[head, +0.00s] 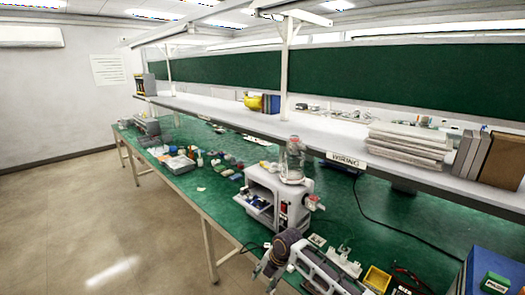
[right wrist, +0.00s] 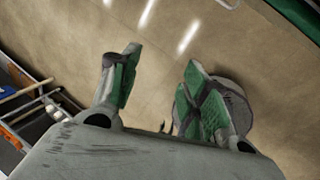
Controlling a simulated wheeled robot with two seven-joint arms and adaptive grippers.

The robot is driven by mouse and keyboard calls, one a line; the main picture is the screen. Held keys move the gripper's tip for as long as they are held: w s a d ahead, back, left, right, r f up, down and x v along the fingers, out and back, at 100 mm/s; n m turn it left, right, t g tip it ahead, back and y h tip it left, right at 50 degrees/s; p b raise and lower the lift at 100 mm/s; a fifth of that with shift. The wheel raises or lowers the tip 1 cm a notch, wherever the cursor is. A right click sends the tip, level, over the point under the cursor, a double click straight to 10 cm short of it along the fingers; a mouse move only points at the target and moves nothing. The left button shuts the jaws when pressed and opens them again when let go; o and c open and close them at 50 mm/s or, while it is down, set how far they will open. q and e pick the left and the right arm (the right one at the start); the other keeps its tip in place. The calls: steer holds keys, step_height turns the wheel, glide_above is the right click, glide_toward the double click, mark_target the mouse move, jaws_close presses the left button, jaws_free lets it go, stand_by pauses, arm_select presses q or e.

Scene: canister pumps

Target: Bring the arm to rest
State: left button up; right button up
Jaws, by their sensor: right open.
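My right gripper (head: 265,277) is at the bottom of the head view, in front of the bench's near edge and over the floor. In the right wrist view its two green-padded fingers (right wrist: 160,62) stand well apart with nothing between them. The floor (right wrist: 160,20) shows behind and between the fingers. My right arm comes in from the bottom of the head view. My left gripper is in neither view.
A green-topped bench (head: 222,192) runs along the right side. A white machine with a clear canister (head: 293,160) stands on it, beyond the gripper. A yellow bin (head: 377,279) lies to the right. A shelf (head: 220,108) hangs above. The floor at left (head: 90,220) is clear.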

steer(key=s+d+f+m+h+b, duration=0.1)
steer(key=s+d+f+m, duration=0.45)
steer(key=f, duration=0.65)
steer(key=s+d+f+m+t, duration=0.1)
steer(key=s+d+f+m, duration=0.4)
steer(key=f, duration=0.7)
steer(key=s+d+f+m+h+b, duration=0.1)
steer(key=s+d+f+m, duration=0.4)
steer(key=f, duration=0.6)
steer(key=s+d+f+m, duration=0.3)
steer(key=s+f, duration=0.3)
steer(key=s, duration=0.7)
steer(key=s+d+f+m+g+h, duration=0.1)
steer(key=s+d+f+m, duration=0.2)
steer(key=s, duration=1)
steer(key=s+d+f+m, duration=0.4)
steer(key=s+f, duration=0.4)
steer(key=s, duration=0.5)
steer(key=shift+f+m+g+h+b, duration=0.3)
steer(key=shift+f+m+b, duration=0.1)
steer(key=shift+m, duration=0.45)
steer(key=shift+s, duration=0.1)
